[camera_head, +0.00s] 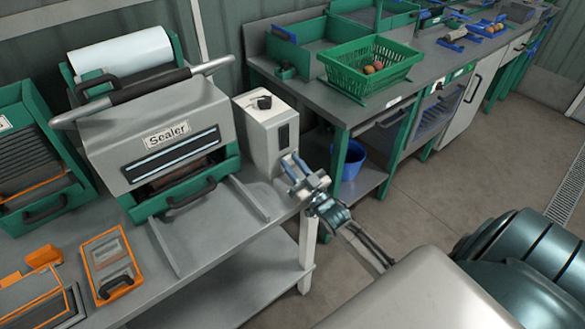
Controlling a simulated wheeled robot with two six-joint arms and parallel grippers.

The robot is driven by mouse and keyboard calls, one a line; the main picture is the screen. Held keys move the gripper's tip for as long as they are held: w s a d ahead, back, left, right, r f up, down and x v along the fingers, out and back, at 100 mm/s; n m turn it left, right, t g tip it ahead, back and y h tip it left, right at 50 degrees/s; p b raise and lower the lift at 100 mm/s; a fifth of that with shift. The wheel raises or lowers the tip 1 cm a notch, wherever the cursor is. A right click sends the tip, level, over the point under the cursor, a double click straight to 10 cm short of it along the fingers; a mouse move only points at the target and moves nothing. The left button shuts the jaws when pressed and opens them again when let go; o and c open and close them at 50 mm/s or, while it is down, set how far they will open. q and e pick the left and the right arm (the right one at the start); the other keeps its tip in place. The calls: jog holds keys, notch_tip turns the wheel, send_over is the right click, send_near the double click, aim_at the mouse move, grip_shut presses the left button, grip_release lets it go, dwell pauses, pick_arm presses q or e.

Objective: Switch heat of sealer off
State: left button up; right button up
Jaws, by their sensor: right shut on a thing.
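The grey sealer (165,150), labelled "Sealer", stands on the left bench. Its light control box (263,148) stands at its right, with a black knob (264,102) on top and a dark switch (284,136) on the front face. My right gripper (292,167) is at the lower front of this box, just below the dark switch. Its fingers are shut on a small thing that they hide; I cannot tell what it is. No heat marking is readable. My left gripper is not in view.
The sealer's bench (215,245) carries an orange-framed tray (112,263). A grey bench (325,100) at the back holds a green basket (370,66) with several brownish-orange round items. A blue bucket (352,160) sits on its lower shelf. Open floor (440,160) lies to the right.

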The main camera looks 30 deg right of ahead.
dwell(0.3)
jog(key=o, duration=1)
jog(key=shift+s+f, duration=0.15)
jog(key=shift+s, duration=0.1)
jog(key=b+v, duration=0.2)
jog(key=v, duration=0.8)
jog(key=shift+s, duration=0.2)
